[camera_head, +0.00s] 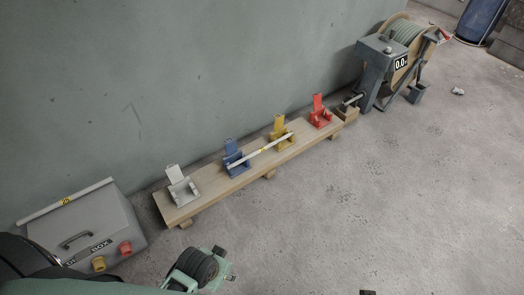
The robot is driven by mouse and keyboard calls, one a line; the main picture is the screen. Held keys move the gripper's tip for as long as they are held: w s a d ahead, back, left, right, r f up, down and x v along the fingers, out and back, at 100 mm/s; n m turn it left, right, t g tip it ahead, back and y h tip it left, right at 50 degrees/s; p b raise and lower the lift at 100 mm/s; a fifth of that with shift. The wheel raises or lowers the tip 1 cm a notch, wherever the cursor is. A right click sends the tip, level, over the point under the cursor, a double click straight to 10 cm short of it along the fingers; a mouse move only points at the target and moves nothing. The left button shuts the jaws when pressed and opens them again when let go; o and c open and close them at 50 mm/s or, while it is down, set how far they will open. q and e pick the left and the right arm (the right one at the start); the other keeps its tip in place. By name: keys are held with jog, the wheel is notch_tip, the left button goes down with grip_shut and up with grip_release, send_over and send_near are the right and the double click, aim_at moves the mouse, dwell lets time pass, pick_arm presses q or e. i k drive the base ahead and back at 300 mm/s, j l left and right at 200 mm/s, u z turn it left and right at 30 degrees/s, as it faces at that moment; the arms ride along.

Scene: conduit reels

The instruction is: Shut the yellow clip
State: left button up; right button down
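The yellow clip (284,142) is third from the left on a wooden board (210,194) by the wall. Its flap stands up, so the clip is open. A thin pale rod (252,156) with a yellow mark runs between the blue clip (236,160) and the yellow clip; whether it is fully seated in them I cannot tell. My green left arm comes in at the bottom left. Its dark, ribbed end (200,268) is in front of the board, well apart from the yellow clip. Its fingers cannot be made out. My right gripper cannot be made out.
A white clip (182,189) and a red clip (320,115) also stand open on the board. A grey box (88,222) with a rod on top is at the left. A reel stand (378,70) reading 0.0 is at the right. The floor in front is mostly clear.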

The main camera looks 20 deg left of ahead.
aim_at(279, 122)
jog(key=i+l, duration=0.15)
jog(key=i, duration=0.25)
jog(key=i+l, duration=0.15)
jog(key=i, duration=0.25)
jog(key=i+l, duration=0.15)
jog(key=i, duration=0.25)
jog(key=j+u, duration=0.05)
